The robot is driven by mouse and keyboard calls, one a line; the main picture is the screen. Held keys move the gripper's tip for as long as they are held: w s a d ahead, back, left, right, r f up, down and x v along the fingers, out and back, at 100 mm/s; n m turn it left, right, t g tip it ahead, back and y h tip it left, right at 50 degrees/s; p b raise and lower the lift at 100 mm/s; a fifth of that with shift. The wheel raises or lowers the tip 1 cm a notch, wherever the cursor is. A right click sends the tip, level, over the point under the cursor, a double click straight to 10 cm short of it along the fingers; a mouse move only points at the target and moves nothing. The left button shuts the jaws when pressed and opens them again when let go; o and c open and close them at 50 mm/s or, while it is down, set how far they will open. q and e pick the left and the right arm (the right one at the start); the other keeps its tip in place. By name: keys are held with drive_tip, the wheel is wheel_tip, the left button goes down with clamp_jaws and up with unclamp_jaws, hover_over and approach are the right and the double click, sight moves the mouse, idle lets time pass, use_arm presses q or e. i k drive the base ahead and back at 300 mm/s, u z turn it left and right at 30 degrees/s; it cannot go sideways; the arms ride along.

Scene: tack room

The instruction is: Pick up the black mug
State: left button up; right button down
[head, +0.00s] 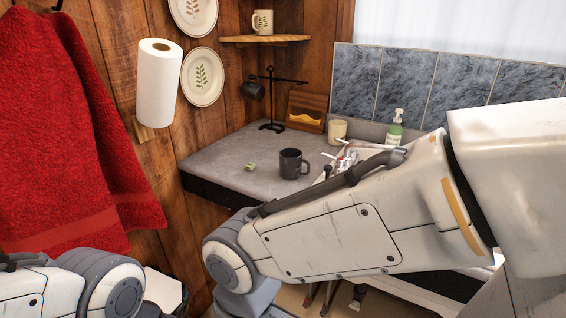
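A black mug (291,164) stands upright on the grey countertop (225,163), with its handle to the right. A second dark mug (252,89) hangs from a black metal stand (272,100) at the back of the counter. My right arm reaches across the picture from the right, in front of the counter. Part of my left arm shows at the bottom left. Neither gripper is in view, so I cannot see what they hold.
A small green item (250,167) lies left of the black mug. A cream cup (337,131) and soap bottle (395,129) stand behind, near the sink area, partly hidden by my arm. A paper towel roll (157,85) and red towel (65,140) hang at left.

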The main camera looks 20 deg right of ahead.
sight(291, 160)
drive_tip(key=z, duration=0.5)
drive_tip(key=k, duration=0.65)
drive_tip(key=z, duration=0.05)
drive_tip(key=i, duration=0.45)
drive_tip(key=u, duration=0.75)
drive_tip(key=i, duration=0.7)
drive_tip(key=z, duration=0.6)
drive_tip(key=i, duration=0.55)
drive_tip(key=z, duration=0.55)
